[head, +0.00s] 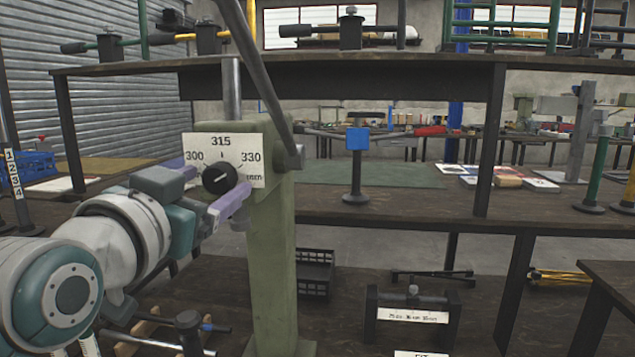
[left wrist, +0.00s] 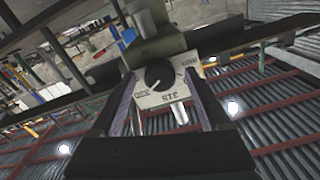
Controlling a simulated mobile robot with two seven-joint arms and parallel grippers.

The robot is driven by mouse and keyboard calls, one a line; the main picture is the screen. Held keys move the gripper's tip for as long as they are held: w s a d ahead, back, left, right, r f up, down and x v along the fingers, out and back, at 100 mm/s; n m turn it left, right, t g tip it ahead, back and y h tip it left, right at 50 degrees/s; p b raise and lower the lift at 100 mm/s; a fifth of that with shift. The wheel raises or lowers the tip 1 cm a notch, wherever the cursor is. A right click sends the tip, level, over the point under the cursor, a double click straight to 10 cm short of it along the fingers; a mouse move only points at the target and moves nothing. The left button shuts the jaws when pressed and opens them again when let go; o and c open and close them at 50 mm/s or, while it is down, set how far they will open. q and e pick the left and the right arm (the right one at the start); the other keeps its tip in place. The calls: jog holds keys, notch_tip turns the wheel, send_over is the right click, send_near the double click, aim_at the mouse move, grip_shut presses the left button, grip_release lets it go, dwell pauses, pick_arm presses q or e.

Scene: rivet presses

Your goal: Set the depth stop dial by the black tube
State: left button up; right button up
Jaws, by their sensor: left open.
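The black depth stop dial (head: 220,178) sits on a white scale card (head: 252,142) marked 300, 315 and 330, on a green press column (head: 270,240). Its white mark seems to lie toward the 330 side. My left gripper (head: 208,186) is open, its purple fingers on either side of the dial in the head view. In the left wrist view the dial (left wrist: 158,77) shows upside down between the open fingers (left wrist: 160,100); contact cannot be told. Dark tubes (head: 432,274) lie on the low surface behind; which one is the task's black tube is unclear. My right gripper is out of view.
A black block frame with a white label (head: 412,318) stands at lower right. A black crate (head: 315,272) is behind the column. A stand with a blue block (head: 357,140) stands on the bench behind. The press lever (head: 262,70) slants above the card.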

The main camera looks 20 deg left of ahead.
pick_arm(q)
grip_shut()
dwell(0.7)
